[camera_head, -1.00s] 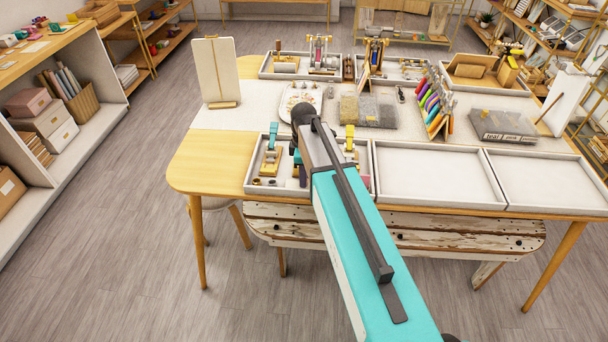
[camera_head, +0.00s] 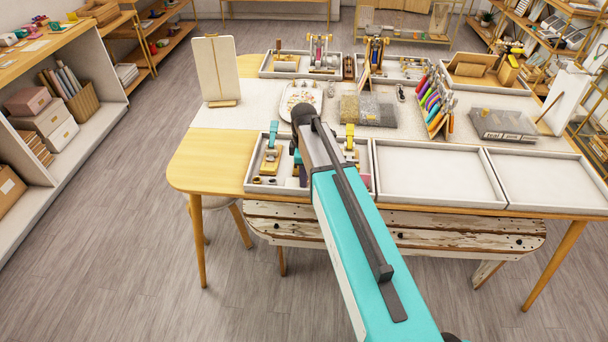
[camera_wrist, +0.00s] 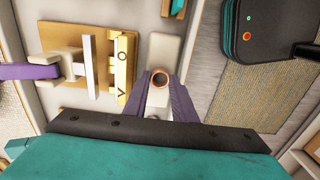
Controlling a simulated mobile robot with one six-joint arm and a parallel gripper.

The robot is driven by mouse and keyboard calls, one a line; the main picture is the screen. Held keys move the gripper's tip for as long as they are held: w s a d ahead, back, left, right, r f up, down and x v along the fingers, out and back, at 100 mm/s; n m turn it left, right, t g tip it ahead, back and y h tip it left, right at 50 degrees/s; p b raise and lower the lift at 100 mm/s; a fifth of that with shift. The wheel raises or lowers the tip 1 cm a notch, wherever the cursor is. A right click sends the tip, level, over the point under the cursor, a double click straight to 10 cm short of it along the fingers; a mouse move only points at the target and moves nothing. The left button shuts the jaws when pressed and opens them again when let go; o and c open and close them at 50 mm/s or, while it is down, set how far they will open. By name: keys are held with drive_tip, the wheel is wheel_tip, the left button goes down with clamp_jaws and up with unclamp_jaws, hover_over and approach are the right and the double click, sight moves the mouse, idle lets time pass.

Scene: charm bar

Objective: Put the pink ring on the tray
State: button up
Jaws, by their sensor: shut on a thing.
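In the wrist view, the two purple fingers of my gripper (camera_wrist: 162,94) close around a small ring (camera_wrist: 160,78) with a pinkish-copper rim. The ring sits between the fingertips, over a pale block. In the head view my arm hides the ring. Shallow, pale-rimmed trays also line the table's front; the middle one (camera_head: 440,205) and the right one (camera_head: 560,212) are empty. I cannot tell which is the task's tray.
A wooden block with a clamp-like tool (camera_wrist: 80,62) stands left of my fingers in the wrist view. The front-left tray (camera_head: 258,189) holds tools and small parts. Colourful pens on a rack (camera_head: 435,105) and grey mats (camera_head: 370,110) stand farther back.

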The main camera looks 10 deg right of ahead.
drive_tip(key=o, duration=0.7)
drive_tip(key=shift+o, duration=1.4)
drive_tip(key=shift+f, duration=0.1)
drive_tip(key=shift+w+d+r+b, duration=0.1)
drive_tip(key=shift+w+r+b, duration=0.1)
drive_tip(key=shift+r, duration=0.2)
drive_tip(key=shift+w+d+r+b, duration=0.1)
drive_tip(key=shift+r+b, duration=0.05)
drive_tip(key=shift+r, duration=0.25)
wheel_tip(320, 180, up, 12)
drive_tip(key=b, duration=0.3)
drive_tip(key=shift+r, duration=0.2)
